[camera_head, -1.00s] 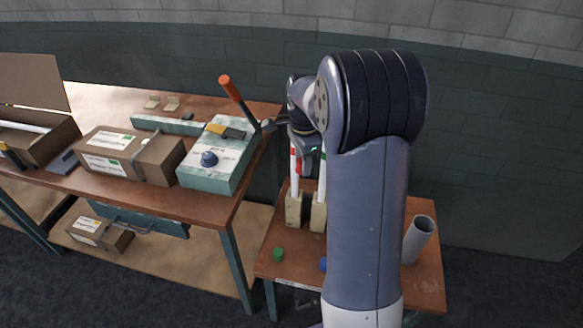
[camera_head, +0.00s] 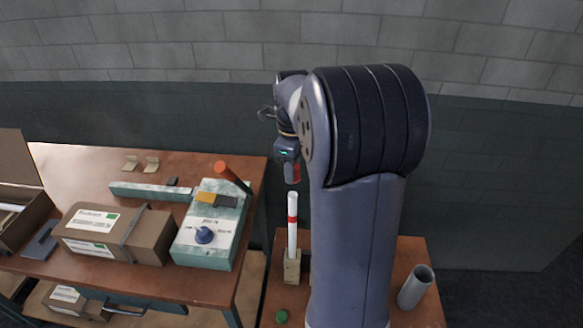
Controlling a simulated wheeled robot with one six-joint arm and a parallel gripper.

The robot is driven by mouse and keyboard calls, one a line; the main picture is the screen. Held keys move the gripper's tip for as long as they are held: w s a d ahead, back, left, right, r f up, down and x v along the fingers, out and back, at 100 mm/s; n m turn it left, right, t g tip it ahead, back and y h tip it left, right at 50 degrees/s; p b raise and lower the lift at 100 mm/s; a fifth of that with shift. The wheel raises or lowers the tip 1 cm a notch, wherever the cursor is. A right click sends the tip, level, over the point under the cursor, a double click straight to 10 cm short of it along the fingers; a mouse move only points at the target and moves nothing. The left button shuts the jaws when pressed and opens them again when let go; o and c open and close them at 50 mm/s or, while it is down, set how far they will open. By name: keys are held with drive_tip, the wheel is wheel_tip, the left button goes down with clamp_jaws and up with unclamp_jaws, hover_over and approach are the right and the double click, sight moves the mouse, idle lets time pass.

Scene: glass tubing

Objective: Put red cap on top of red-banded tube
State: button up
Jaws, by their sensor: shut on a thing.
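The red-banded tube (camera_head: 292,235) is white with a red band and stands upright in a tan block (camera_head: 292,267) on the small right table. My gripper (camera_head: 292,175) is above the tube and shut on the red cap (camera_head: 296,173). The cap is partly hidden by a finger. It is close to directly over the tube's open top in this view, with a small visible gap between them. Depth alignment cannot be told from this one view.
My arm hides the middle of the small table (camera_head: 427,290). A green cap (camera_head: 282,316) lies at its front left, and a grey cylinder (camera_head: 416,287) stands tilted at right. The left workbench (camera_head: 150,280) holds a lever device (camera_head: 210,235) and boxes (camera_head: 115,232).

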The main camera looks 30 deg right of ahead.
sight(292, 195)
wheel_tip(292, 195, down, 4)
drive_tip(key=b, duration=0.3)
drive_tip(key=shift+r, duration=0.1)
drive_tip(key=shift+f+b, duration=0.45)
drive_tip(key=shift+f, duration=0.45)
drive_tip(key=shift+f+b, duration=0.35)
drive_tip(key=shift+f, duration=0.95)
idle(1.6)
idle(0.3)
drive_tip(key=o, duration=1.6)
drive_tip(key=shift+r, duration=0.1)
drive_tip(key=shift+r+p, duration=3.45)
drive_tip(key=shift+r, duration=0.55)
